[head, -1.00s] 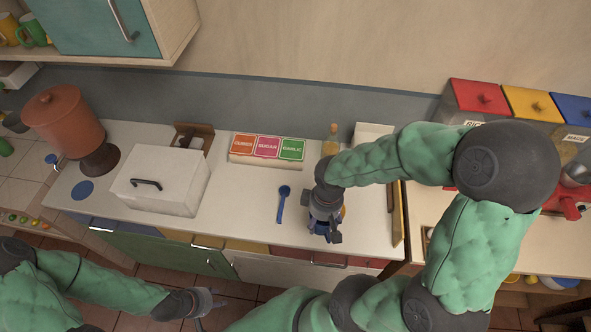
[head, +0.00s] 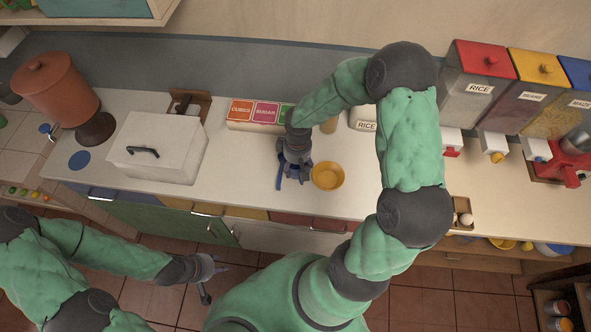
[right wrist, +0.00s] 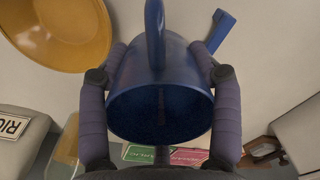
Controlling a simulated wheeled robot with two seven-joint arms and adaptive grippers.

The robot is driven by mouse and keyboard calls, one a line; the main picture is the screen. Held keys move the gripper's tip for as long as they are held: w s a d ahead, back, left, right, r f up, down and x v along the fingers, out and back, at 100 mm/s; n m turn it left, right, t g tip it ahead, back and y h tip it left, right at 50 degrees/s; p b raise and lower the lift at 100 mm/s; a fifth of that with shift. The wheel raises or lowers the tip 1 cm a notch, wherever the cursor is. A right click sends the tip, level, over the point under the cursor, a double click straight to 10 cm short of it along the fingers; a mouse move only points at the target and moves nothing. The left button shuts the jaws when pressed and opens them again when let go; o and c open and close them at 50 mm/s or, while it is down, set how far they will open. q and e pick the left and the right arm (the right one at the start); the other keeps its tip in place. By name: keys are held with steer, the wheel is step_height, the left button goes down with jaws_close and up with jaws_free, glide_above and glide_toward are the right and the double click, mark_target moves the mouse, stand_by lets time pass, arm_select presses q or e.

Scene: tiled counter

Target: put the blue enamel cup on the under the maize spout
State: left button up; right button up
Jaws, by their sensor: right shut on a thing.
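The blue enamel cup (right wrist: 145,80) is between the fingers of my right gripper in the right wrist view, its mouth facing the camera. My right gripper (head: 293,174) is shut on it, over the counter just left of the yellow bowl in the head view; there the gripper mostly hides the cup. The maize dispenser (head: 580,104), with a blue lid, stands at the far right, and its white and blue spout (head: 537,150) hangs above the counter. My left gripper (head: 207,280) is open and empty in front of the counter.
A yellow bowl (head: 327,177) sits close right of my right gripper. Rice (head: 480,85) and beans (head: 518,95) dispensers stand left of the maize one.

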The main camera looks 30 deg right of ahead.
steer(key=shift+w+f, duration=0.2)
steer(key=shift+f, duration=0.15)
steer(key=shift+w+f, duration=0.1)
steer(key=shift+f, duration=1.45)
steer(key=shift+f+b, duration=0.1)
steer(key=shift+b, duration=0.25)
steer(key=shift+f, duration=0.15)
steer(key=o, duration=1)
steer(key=shift+c, duration=0.2)
